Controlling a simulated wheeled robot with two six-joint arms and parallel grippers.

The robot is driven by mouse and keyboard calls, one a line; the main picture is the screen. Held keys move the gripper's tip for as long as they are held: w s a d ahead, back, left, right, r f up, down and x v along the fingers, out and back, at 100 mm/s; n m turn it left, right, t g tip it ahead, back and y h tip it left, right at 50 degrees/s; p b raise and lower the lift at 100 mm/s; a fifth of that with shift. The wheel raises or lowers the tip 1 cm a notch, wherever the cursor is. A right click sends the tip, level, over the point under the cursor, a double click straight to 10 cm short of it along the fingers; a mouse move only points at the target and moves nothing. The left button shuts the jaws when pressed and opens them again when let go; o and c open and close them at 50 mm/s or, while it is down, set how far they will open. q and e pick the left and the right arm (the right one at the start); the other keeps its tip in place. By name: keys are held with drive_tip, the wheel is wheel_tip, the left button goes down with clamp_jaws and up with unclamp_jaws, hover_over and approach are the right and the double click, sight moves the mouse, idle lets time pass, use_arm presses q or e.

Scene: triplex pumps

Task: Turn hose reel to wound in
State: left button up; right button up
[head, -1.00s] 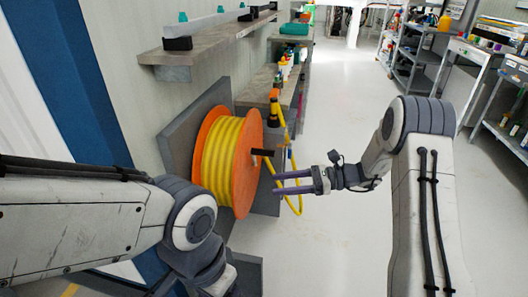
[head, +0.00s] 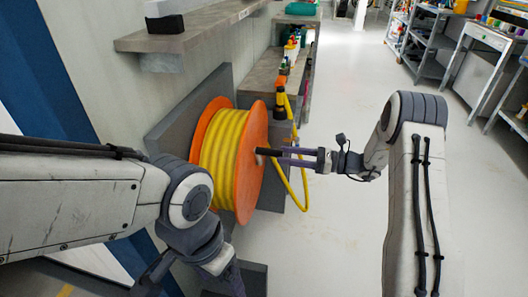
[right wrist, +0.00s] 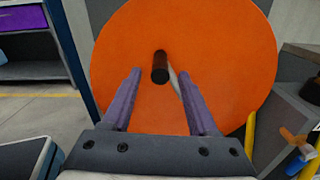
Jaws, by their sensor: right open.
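The hose reel has an orange side disc (head: 252,180) and yellow hose (head: 220,160) wound on its drum. A short black handle (head: 268,152) sticks out of the disc's face, and it also shows in the right wrist view (right wrist: 160,66). My right gripper (head: 284,156) is open at the handle. In the right wrist view, the handle's end appears between the two purple fingertips (right wrist: 158,75), with a gap on both sides. I cannot tell how far the fingers reach along it.
A grey panel (head: 165,130) stands behind the reel. A loop of yellow hose (head: 303,185) hangs right of the disc, by a bench (head: 262,75) with bottles. A wall shelf (head: 205,28) juts out above. The floor to the right is open.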

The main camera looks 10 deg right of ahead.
sight(265, 152)
drive_tip(key=b+x, duration=0.1)
drive_tip(key=x, duration=0.4)
drive_tip(key=shift+w+a+f, duration=0.1)
drive_tip(key=shift+w+a, duration=0.05)
drive_tip(key=shift+a, duration=0.1)
drive_tip(key=shift+w+a, duration=0.2)
drive_tip(key=shift+a, duration=0.45)
clamp_jaws()
idle(0.6)
